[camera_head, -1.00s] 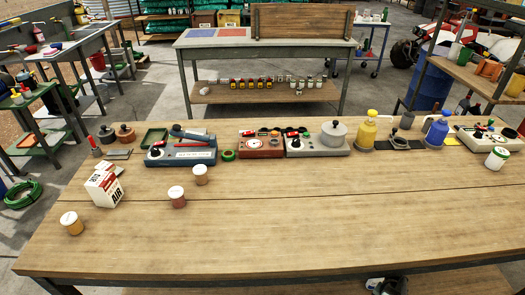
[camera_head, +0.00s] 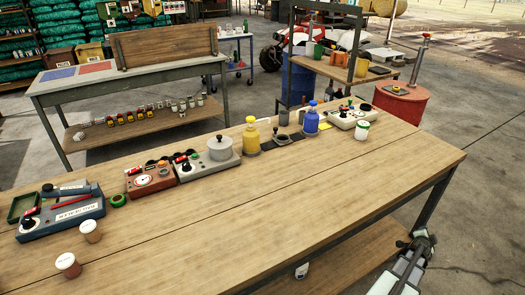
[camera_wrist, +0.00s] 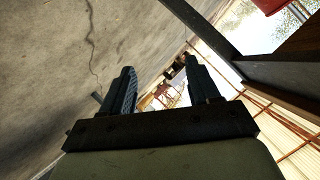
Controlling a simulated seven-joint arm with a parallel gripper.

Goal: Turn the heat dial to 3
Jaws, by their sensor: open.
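Several devices with black knobs stand on the wooden workbench (camera_head: 290,195); dial numbers are too small to read, and I cannot tell which knob is the heat dial. A blue sealer (camera_head: 62,212) with a black knob (camera_head: 28,222) is at the left. A grey hot plate (camera_head: 207,167) carries a metal pot (camera_head: 221,149) and has a black knob (camera_head: 186,167). A red-brown box (camera_head: 150,180) has a white round gauge. A pale device (camera_head: 354,116) with knobs is at the far right end. My gripper (camera_wrist: 163,82) is open and empty, beside the bench's right side, away from every device.
Two small lidded jars (camera_head: 90,230) (camera_head: 67,265) are at the left front. The bench's middle and right front are clear. A red drum (camera_head: 400,103) stands beyond.

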